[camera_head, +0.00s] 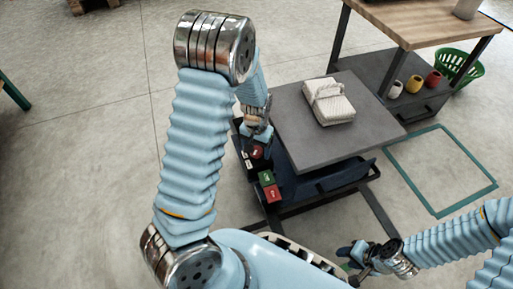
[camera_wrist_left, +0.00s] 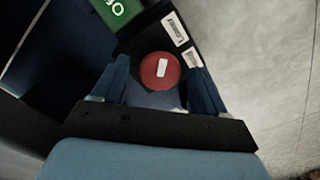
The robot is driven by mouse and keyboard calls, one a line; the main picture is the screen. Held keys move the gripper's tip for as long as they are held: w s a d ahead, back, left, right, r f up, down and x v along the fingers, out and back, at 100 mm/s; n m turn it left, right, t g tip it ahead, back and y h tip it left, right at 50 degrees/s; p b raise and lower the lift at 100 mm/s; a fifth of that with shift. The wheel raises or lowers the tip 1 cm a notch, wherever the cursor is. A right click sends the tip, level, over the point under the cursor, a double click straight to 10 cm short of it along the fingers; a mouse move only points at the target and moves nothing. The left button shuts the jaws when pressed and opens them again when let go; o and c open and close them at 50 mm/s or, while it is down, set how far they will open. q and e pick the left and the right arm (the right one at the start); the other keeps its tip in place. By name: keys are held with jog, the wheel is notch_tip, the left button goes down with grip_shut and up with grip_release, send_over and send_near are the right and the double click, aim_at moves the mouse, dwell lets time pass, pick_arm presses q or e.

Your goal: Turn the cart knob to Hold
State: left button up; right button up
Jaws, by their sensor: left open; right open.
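The cart (camera_head: 340,128) has a grey top and a dark control panel on its left side. In the left wrist view, a round red knob (camera_wrist_left: 161,77) with a white mark sits on this panel, beside two white labels (camera_wrist_left: 181,30) whose words I cannot read. My left gripper (camera_wrist_left: 158,90) is open, with one finger on each side of the knob; contact is not clear. In the head view the left gripper (camera_head: 257,138) is over the panel, and the knob (camera_head: 257,152) shows just below it. My right gripper (camera_head: 352,256) is open and empty, low at the front.
A green button (camera_head: 266,178) and a red button (camera_head: 272,193) are on the panel near the knob. A folded pale net (camera_head: 330,103) lies on the cart top. A wooden bench (camera_head: 425,22) with several cups and a green basket (camera_head: 462,68) stand at back right.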

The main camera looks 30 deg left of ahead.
pick_arm(q)
jog(key=c, duration=1)
jog(key=shift+c, duration=0.2)
jog(key=shift+m, duration=0.4)
jog(key=m, duration=0.4)
jog(key=m+p, duration=0.1)
jog(key=m, duration=0.4)
jog(key=shift+r, duration=0.1)
jog(key=m+p, duration=0.1)
jog(key=m, duration=0.2)
jog(key=shift+m, duration=0.3)
jog(key=shift+m+p, duration=0.75)
jog(key=shift+m, duration=1.55)
